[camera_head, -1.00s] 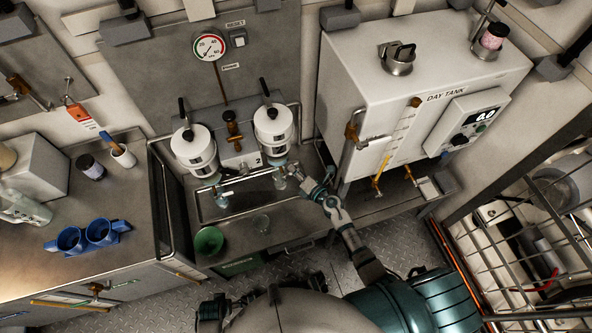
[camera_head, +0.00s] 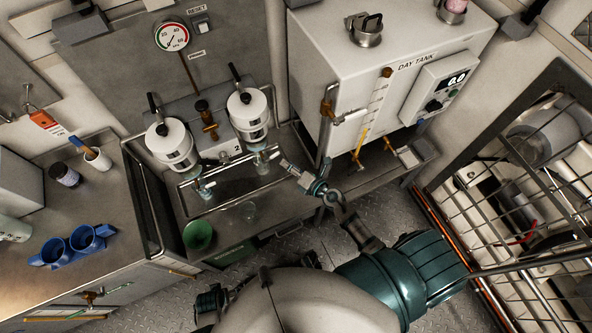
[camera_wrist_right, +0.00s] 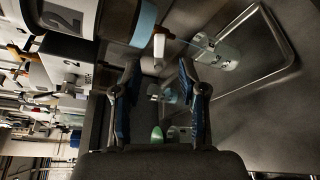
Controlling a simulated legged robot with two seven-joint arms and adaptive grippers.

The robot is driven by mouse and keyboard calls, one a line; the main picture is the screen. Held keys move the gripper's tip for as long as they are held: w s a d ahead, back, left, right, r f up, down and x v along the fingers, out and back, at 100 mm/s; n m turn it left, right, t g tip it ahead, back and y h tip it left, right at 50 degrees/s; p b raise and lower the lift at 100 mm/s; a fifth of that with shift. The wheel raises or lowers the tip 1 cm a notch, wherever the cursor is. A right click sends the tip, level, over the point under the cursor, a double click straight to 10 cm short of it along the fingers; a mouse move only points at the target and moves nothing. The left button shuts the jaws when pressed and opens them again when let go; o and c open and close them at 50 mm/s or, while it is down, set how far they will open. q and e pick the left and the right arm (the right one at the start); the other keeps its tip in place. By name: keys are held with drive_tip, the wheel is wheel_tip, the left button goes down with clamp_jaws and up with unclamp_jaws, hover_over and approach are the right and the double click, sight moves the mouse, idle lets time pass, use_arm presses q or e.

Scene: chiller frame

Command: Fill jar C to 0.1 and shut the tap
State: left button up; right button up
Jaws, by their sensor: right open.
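My right gripper (camera_head: 284,164) is open and empty, just right of the tap below filter housing 2 (camera_head: 248,114). In the right wrist view its two fingers (camera_wrist_right: 158,72) stand apart, with a white tap handle (camera_wrist_right: 158,46) just beyond the gap. A clear glass jar (camera_wrist_right: 222,54) lies to the right of that handle. I cannot read which jar is C, or any fill level. My left gripper is out of view.
The day tank (camera_head: 345,75), with display 0.0, stands right of the housings. A metal rail (camera_head: 235,198) edges the sink tray. Blue cups (camera_head: 85,240) are on the left bench; a wire cage (camera_head: 520,200) is at right.

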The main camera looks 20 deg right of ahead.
drive_tip(key=v, duration=0.4)
drive_tip(key=shift+s, duration=0.1)
idle(1.8)
